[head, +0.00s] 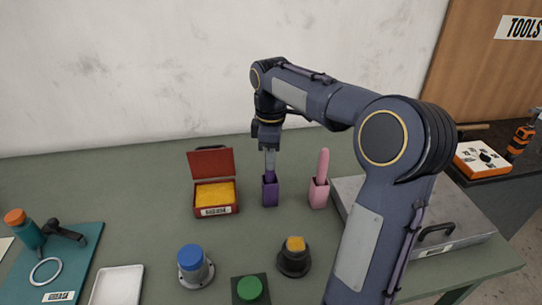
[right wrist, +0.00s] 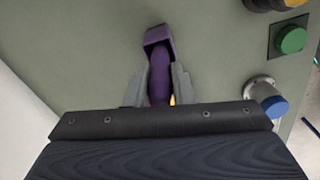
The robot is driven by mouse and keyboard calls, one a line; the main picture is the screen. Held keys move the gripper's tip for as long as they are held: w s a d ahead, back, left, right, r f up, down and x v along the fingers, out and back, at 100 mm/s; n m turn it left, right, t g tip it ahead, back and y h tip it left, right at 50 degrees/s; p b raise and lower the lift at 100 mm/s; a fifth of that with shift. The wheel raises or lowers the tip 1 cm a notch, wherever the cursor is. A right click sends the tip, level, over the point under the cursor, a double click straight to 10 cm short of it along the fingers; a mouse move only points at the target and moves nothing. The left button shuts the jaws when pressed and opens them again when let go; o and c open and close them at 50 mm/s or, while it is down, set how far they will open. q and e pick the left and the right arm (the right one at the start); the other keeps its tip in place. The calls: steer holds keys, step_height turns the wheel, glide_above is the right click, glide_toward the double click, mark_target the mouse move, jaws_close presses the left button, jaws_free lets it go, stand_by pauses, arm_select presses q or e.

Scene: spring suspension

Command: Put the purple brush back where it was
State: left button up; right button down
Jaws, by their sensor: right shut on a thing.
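The purple brush (right wrist: 160,88) is upright in my right gripper, its purple handle between the two fingers in the right wrist view. Its lower end is at the purple holder (head: 270,192), a small square cup on the table; the holder also shows in the right wrist view (right wrist: 158,36). The brush looks to be in the holder's opening, but how deep it sits I cannot tell. My right gripper (head: 269,160) points down right above the holder, shut on the brush. My left gripper is in neither view.
A pink holder (head: 319,194) with a pink brush stands just right. An open red box (head: 216,208) with yellow contents is just left. Blue (head: 190,257), green (head: 250,289) and yellow (head: 295,244) buttons stand in front. A grey metal case (head: 455,225) lies right, behind my arm.

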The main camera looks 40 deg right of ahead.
steer(key=c, duration=1.3)
jaws_free()
steer(key=shift+f, duration=0.1)
steer(key=shift+o, duration=0.2)
step_height(320, 180, up, 12)
steer(key=shift+r+p, duration=0.15)
steer(key=shift+p, duration=0.9)
steer(key=s+a+f+m+t+y, duration=0.2)
steer(key=s+a+f+m, duration=0.3)
steer(key=s+a+f, duration=0.3)
steer(key=s+a+f+m+t+y, duration=0.1)
steer(key=s+a+f+m+t, duration=0.2)
steer(key=s+a+f+m, duration=0.3)
steer(key=s+a+f, duration=0.1)
steer(key=s+a, duration=0.2)
steer(key=s, duration=0.3)
steer(key=shift+s+f+t+y, duration=0.3)
steer(key=shift+s+f+y, duration=0.05)
steer(key=shift+f+y, duration=0.05)
